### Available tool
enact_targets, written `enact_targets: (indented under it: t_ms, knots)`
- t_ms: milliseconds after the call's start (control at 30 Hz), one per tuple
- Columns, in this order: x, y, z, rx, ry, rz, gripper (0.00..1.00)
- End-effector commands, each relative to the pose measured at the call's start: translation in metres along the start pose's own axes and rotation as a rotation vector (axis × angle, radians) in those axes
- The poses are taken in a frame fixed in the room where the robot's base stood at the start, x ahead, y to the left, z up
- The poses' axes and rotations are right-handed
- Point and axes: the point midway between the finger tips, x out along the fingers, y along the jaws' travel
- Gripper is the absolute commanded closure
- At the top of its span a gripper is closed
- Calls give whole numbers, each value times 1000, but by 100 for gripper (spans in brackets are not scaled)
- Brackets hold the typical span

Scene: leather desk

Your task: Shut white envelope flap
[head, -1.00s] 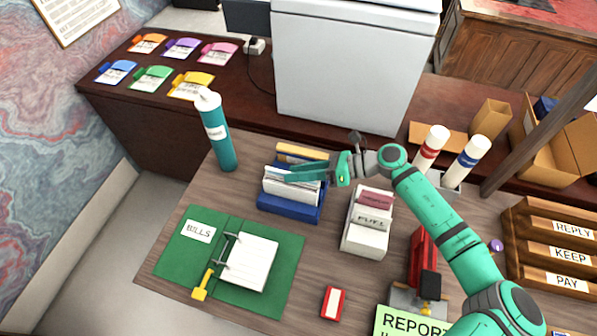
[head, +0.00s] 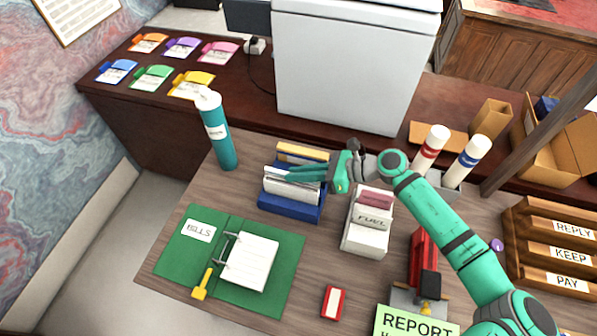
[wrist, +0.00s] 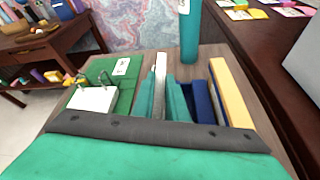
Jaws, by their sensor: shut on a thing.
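A blue holder (head: 290,209) on the wooden desk has white paper pieces (head: 289,187) standing in it. I cannot tell which of these is the white envelope, and no flap is clear. My gripper (head: 298,173) reaches in from the right over the holder. In the wrist view its teal fingers (wrist: 164,98) are shut on a thin white upright piece (wrist: 160,72), which looks like paper. The holder's blue wall (wrist: 201,102) stands to the right of the fingers there. The fingers hide the lower part of the held piece.
A teal bottle (head: 218,133) stands behind left of the holder. A white box marked FUEL (head: 366,240) stands close at right. A yellow-edged item (head: 302,152) is behind the holder. A green BILLS binder (head: 177,255) lies open at front left.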

Motion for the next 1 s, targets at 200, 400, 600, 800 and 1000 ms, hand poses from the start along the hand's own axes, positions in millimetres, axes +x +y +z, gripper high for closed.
enact_targets:
  t_ms: [200,400,600,800,1000]
  knots:
    - [0,8,-1,-177,-1,-73,100]
    - [1,13,-4,-330,-1,-136,100]
    - [3,16,-6,-450,-1,-186,100]
    - [3,18,-8,-526,-1,-218,100]
    - [4,19,-8,-562,0,-231,100]
